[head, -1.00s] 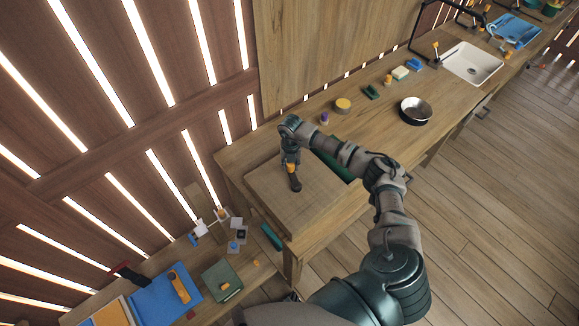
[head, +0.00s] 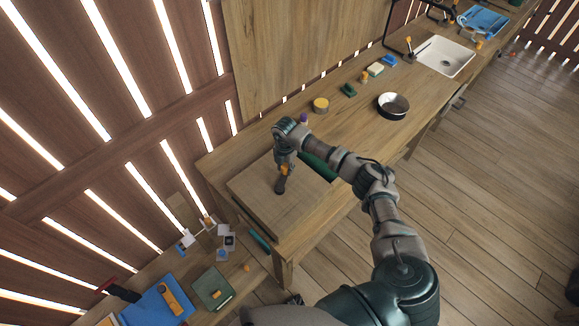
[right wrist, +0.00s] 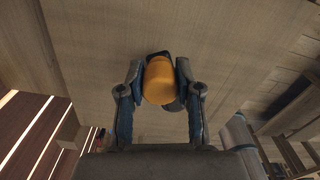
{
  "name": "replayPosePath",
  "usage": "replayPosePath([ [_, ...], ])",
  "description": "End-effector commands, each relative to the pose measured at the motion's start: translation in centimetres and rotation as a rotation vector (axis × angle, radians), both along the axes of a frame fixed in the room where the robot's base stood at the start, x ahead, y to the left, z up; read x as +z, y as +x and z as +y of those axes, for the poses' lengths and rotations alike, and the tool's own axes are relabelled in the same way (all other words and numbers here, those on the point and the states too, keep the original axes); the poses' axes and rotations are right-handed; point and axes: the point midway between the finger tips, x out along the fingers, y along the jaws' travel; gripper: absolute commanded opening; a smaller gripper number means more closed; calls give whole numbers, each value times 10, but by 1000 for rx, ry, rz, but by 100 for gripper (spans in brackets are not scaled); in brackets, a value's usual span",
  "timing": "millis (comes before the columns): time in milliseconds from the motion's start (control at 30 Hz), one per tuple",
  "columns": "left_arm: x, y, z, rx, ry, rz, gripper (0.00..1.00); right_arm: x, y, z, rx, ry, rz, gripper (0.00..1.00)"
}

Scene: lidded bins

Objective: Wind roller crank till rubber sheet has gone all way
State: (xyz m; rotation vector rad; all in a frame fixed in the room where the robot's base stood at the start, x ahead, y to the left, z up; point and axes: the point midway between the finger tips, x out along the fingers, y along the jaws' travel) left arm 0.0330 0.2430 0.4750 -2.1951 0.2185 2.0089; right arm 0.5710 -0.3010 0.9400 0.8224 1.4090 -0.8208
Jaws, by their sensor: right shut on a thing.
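My right gripper (head: 283,163) points down over a flat wooden board (head: 260,203) on the bench's near end. It is shut on an orange knob (head: 284,171); the knob also shows between the fingers in the right wrist view (right wrist: 159,82). A dark piece (head: 280,187) sits just below the knob, close over the board; it may be the crank's arm. A dark green strip (head: 319,166) shows beside the board, partly behind my forearm; I cannot tell whether it is the rubber sheet. No roller shows clearly. My left gripper is out of view.
A lower shelf at the bottom left holds a blue folder (head: 158,304) and small items. Floor at right is clear.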

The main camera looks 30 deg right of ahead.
Motion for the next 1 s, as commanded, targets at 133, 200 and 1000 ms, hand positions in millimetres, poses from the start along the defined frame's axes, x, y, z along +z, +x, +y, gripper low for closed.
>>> replayPosePath([
  [133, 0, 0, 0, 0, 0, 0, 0, -7, -5, 6, -8, 1, 19, 0],
  [200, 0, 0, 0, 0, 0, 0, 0, -7, -5, 6, -10, 1, 19, 0],
  [1000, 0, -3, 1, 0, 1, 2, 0, 2, -1, 3, -13, 3, 4, 59],
])
